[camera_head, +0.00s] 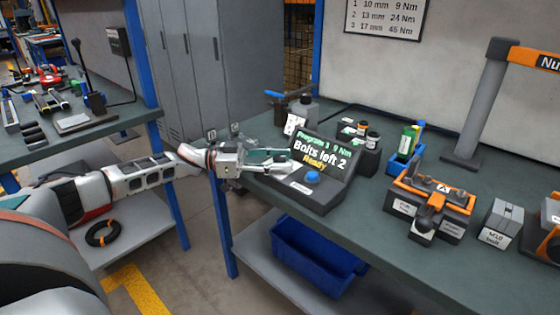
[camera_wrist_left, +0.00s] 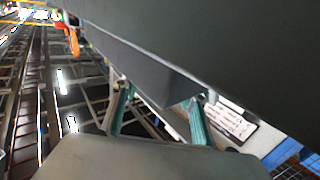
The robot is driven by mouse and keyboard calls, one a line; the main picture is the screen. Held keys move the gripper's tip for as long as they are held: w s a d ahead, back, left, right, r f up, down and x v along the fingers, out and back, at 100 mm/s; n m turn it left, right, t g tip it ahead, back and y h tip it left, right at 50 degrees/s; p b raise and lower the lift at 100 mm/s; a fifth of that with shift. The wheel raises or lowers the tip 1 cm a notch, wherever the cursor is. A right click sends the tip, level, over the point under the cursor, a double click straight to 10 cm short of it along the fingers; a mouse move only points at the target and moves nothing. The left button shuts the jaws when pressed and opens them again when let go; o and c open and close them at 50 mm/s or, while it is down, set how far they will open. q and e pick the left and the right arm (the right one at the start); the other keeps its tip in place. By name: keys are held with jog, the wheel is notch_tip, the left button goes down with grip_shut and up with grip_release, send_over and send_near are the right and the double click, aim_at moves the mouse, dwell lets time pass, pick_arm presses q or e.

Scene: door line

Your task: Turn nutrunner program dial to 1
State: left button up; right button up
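The nutrunner controller (camera_head: 326,182) is a dark box with a sloped screen near the left end of the green bench. Its screen (camera_head: 320,152) reads "Program 1 9 Nm", "Bolts left 2", "Ready". A round blue knob (camera_head: 312,178) sits on its front face; I cannot tell which way it points. My left gripper (camera_head: 289,160) is at the controller's left side, its two fingers spread, with no object clearly held. In the left wrist view the fingers (camera_wrist_left: 158,112) are apart, with the dark corner of a box (camera_wrist_left: 175,85) beyond and between them. My right gripper is not in view.
Right of the controller stand a green bottle (camera_head: 408,141), an orange-black fixture (camera_head: 432,203) and a grey labelled box (camera_head: 502,223). An orange-topped post (camera_head: 488,100) stands behind. A blue bin (camera_head: 315,258) is on the lower shelf. A second bench (camera_head: 75,149) is at left.

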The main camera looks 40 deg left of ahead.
pick_arm(q)
jog(key=shift+s+a, duration=0.1)
jog(key=v, duration=1.1)
jog(key=shift+s+a, duration=0.2)
jog(key=shift+a, duration=0.15)
